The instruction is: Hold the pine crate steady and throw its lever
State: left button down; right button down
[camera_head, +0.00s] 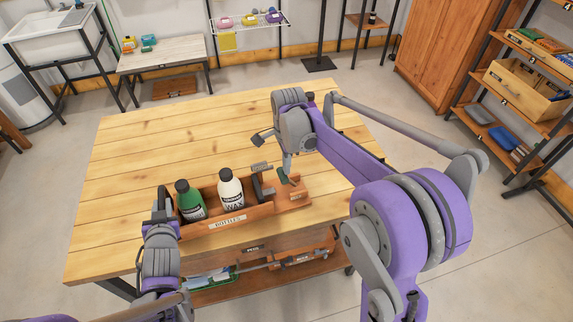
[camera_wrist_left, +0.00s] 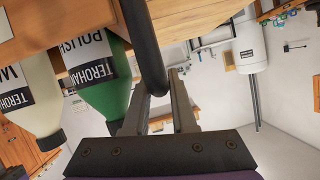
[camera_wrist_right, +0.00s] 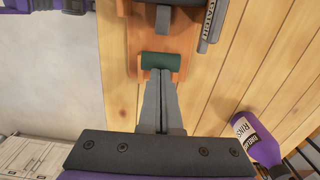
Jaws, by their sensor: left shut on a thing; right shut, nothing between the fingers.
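My left gripper (camera_head: 163,203) is at the crate's left end. In the left wrist view its fingers (camera_wrist_left: 157,98) are shut on a dark curved handle (camera_wrist_left: 146,50). The lever with a dark green grip (camera_head: 283,177) is at the crate's right end. My right gripper (camera_head: 287,158) is shut and empty. In the right wrist view its fingertips (camera_wrist_right: 159,76) are right at the green grip (camera_wrist_right: 160,59); contact is unclear.
A purple bottle (camera_wrist_right: 257,138) shows in the right wrist view. Labelled boxes (camera_head: 300,257) sit on the shelf under the table. A shelf rack (camera_head: 515,100) stands at the right, a sink (camera_head: 50,25) at the far left.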

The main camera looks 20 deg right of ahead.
jog(key=shift+d, duration=0.3)
pick_arm(q)
jog(key=shift+d, duration=0.2)
pick_arm(e)
notch_tip(320, 180, up, 13)
jog(key=d, duration=0.1)
jog(key=shift+d, duration=0.15)
dwell(0.3)
pick_arm(q)
jog(key=c, duration=0.6)
grip_release()
jog(key=shift+w, duration=0.1)
jog(key=shift+c, duration=0.2)
jog(key=v, duration=1.2)
